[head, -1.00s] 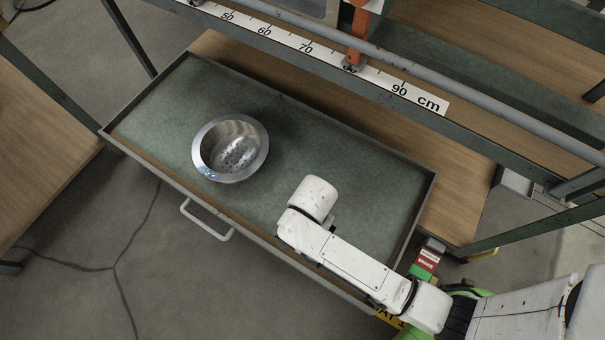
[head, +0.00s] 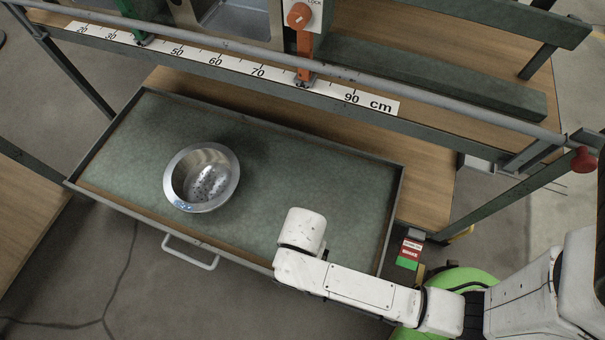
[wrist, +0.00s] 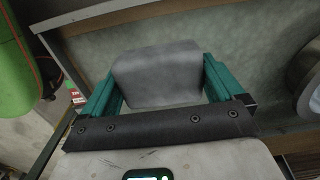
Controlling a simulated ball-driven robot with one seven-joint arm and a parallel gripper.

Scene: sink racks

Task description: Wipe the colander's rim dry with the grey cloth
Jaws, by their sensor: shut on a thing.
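The metal colander (head: 228,187) stands upright on the green drawer surface, left of my arm in the head view. Part of it also shows at the right edge of the wrist view (wrist: 307,88). In the wrist view the grey cloth (wrist: 158,72) is a folded pad between the two teal fingers of my gripper (wrist: 160,82), which is shut on it. The cloth is to one side of the colander, with a gap between them. In the head view my arm hides the gripper and the cloth.
The shallow green drawer (head: 110,140) has low raised edges and a front handle (head: 190,254). A grey rail and a centimetre ruler (head: 235,64) run above its back side. An orange clamp (head: 304,55) sits on the ruler. The drawer floor around the colander is clear.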

